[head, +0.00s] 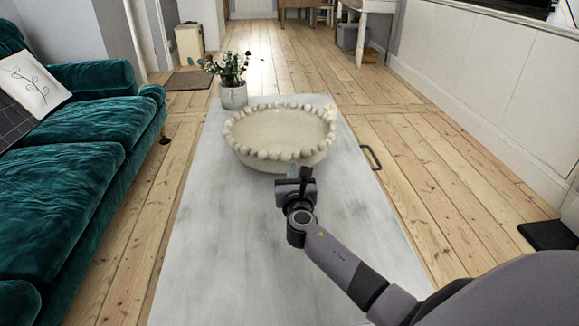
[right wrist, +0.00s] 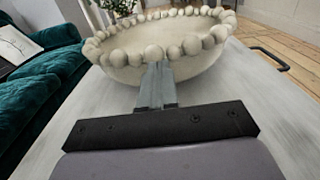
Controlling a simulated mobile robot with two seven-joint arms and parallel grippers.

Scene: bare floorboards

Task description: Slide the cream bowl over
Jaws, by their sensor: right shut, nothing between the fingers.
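The cream bowl (head: 279,133) has a rim of round beads and stands upright on the pale grey-white table (head: 215,230). My right gripper (head: 293,172) is at the bowl's near side, slightly right of its middle. It is shut and empty. In the right wrist view the shut fingers (right wrist: 157,80) point at the near wall of the bowl (right wrist: 190,68), just below the beads. The tips overlap the bowl there, and I cannot tell whether they touch it. My left gripper is not in view.
A potted plant (head: 233,92) stands on the table behind the bowl, to the left. A black handle (head: 371,157) sticks out at the table's right edge. A green sofa (head: 80,150) is at the left. The near part of the tabletop is clear.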

